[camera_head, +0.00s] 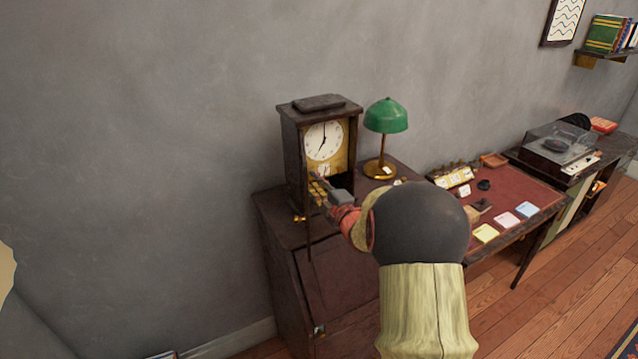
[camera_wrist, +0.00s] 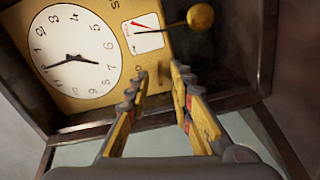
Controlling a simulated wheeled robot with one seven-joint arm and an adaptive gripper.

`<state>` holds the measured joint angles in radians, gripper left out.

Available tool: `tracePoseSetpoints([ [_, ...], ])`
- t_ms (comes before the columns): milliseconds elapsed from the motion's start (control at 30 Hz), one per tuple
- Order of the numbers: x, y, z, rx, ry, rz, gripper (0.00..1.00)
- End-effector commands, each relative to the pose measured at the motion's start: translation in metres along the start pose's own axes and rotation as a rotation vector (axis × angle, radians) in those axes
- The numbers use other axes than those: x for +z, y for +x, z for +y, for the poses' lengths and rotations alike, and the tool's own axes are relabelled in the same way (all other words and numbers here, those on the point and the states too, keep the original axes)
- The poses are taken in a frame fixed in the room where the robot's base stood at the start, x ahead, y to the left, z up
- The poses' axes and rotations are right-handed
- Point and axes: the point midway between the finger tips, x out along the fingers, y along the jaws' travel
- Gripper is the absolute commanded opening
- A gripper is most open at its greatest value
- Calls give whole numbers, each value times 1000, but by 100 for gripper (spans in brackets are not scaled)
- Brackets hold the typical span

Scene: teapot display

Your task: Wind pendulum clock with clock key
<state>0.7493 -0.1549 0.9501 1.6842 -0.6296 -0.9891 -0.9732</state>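The pendulum clock (camera_head: 290,150) is a dark wooden case standing upright on a dark cabinet. Its white dial (camera_head: 323,140) is set in a gold plate. In the wrist view the dial (camera_wrist: 75,50) looks tilted, with a small white gauge with a red mark (camera_wrist: 143,33) and a gold ball on a rod (camera_wrist: 200,17) near it. My gripper (camera_wrist: 160,75) is open at the clock's front, its yellow fingers pointing at the gold plate with nothing visible between them. In the head view my arm partly hides the lower case. I cannot make out the clock key.
A green lamp (camera_head: 386,117) stands right of the clock on the cabinet (camera_head: 270,225). A small gold item (camera_head: 300,218) shows near the clock's base. Further right are a red-topped desk (camera_head: 520,185) with small items and a record player (camera_head: 560,145).

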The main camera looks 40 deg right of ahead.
Motion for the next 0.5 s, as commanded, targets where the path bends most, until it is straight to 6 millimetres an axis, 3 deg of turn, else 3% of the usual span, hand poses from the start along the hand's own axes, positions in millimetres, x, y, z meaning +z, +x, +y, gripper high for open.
tracePoseSetpoints([
  [267,0,2,1,1,0,0,23],
  [500,0,2,1,1,0,0,9],
])
